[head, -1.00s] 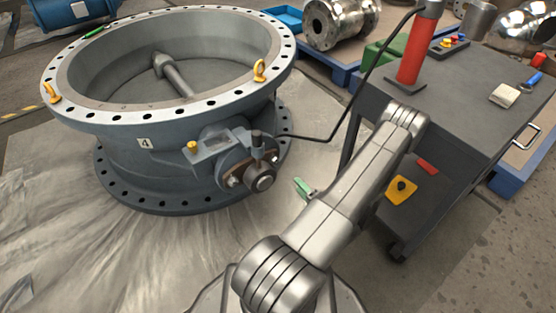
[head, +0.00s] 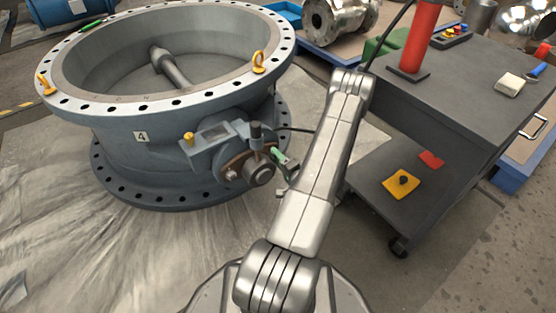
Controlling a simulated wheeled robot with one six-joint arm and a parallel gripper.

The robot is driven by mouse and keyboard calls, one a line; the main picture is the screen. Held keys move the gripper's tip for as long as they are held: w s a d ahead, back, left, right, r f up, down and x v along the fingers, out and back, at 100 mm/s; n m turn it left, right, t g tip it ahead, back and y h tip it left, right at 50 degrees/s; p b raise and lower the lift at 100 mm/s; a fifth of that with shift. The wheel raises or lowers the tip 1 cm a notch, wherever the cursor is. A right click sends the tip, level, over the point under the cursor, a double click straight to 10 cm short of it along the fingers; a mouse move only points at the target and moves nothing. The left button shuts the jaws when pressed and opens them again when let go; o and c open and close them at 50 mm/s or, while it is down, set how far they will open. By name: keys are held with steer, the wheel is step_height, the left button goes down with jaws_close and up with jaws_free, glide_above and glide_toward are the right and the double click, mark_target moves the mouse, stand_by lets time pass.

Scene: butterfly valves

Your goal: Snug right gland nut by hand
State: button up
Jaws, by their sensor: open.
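The big blue-grey butterfly valve (head: 150,160), marked 4, lies flat with its bore facing up. Its gland plate (head: 234,164) is on the near right side, around a protruding round shaft end (head: 262,175). A left gland nut (head: 231,175) shows beside the shaft. The right nut's spot is close to my gripper and I cannot make the nut out clearly. My gripper (head: 284,161) shows only as a small green-tipped end just right of the gland plate, mostly hidden behind my arm. It is open; I cannot tell whether it touches anything.
A dark upright cylinder (head: 256,135) and a cable stand by the gland. A grey cart (head: 460,100) at the right carries a red cylinder (head: 418,40); a yellow item (head: 401,183) lies on its lower shelf. Plastic sheeting (head: 90,240) covers the floor in front of the valve.

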steer(key=c, duration=1)
steer(key=shift+m, duration=0.3)
steer(key=m, duration=1)
steer(key=o, duration=1)
